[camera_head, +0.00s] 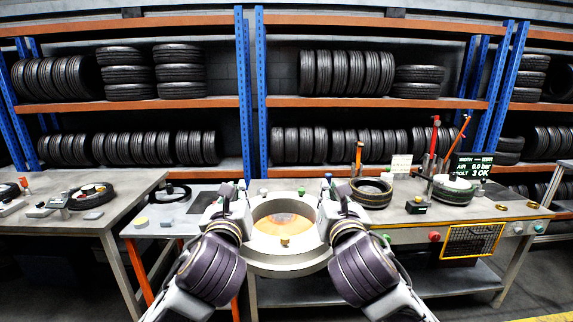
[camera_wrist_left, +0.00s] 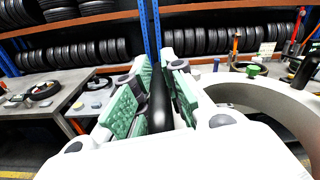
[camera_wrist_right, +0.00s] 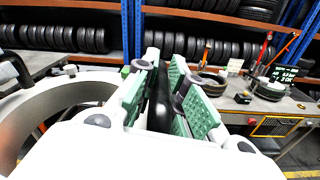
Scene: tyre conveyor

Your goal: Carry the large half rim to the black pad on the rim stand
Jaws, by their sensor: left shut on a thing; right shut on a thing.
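The large half rim (camera_head: 285,262) is a wide pale ring held level between my two grippers, in front of the middle bench. It also shows at the right of the left wrist view (camera_wrist_left: 270,97) and the left of the right wrist view (camera_wrist_right: 40,105). My left gripper (camera_head: 228,200) is shut at its left side, with a dark bar between green pads. My right gripper (camera_head: 342,200) is shut likewise at its right side. The rim stand (camera_head: 150,222) seems to be the low grey table at left. A dark patch on it, probably the black pad (camera_head: 202,200), is partly hidden by my left gripper.
A black ring (camera_head: 168,194) and a yellow knob (camera_head: 141,221) are on the low table. A left bench (camera_head: 60,215) stands beside it. The right bench (camera_head: 405,213) carries a tyre (camera_head: 371,193), another tyre (camera_head: 453,191) and upright tools. Tyre shelves (camera_head: 200,103) line the back.

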